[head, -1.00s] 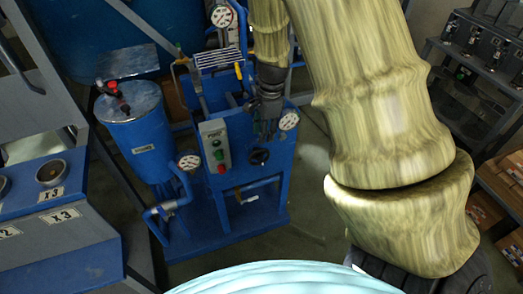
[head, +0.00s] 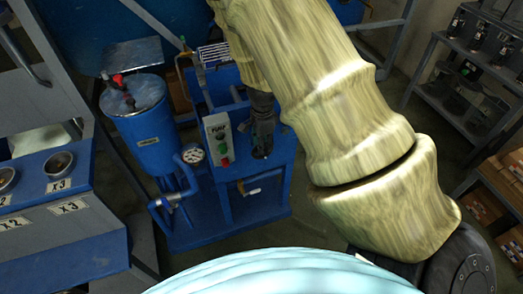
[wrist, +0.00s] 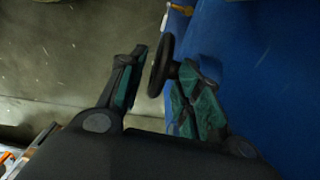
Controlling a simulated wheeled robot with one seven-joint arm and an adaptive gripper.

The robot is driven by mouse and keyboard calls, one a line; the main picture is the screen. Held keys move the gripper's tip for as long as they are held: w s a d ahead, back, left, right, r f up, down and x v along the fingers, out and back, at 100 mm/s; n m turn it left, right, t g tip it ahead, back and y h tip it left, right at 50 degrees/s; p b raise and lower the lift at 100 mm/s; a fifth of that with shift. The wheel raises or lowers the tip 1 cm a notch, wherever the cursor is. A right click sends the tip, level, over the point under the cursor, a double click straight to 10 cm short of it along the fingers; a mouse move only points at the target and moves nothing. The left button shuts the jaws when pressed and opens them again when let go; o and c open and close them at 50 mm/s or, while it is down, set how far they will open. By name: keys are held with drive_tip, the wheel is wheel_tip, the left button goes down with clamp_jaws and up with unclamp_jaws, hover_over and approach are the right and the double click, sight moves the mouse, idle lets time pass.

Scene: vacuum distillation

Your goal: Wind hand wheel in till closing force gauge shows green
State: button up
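The black hand wheel (wrist: 160,66) shows nearly edge-on in the wrist view, on a short shaft at the side of the blue machine (wrist: 255,60). My gripper (wrist: 165,62) is open around it, one green-padded finger on each side. A narrow gap shows between the left finger and the rim; contact on the right is unclear. In the head view my gripper (head: 262,148) is at the blue machine's front (head: 284,155) and hides the wheel. No gauge marked as closing force is readable; a round white dial (head: 193,154) shows left of the control box, too small to read.
A grey control box (head: 217,140) with green and red buttons stands just left of my gripper. A blue tank (head: 137,120) and pipes are further left. A shelf rack (head: 465,90) stands at the right. Open floor (head: 330,225) lies right of the machine.

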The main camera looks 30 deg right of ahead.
drive_tip(key=shift+f, duration=2)
clamp_jaws()
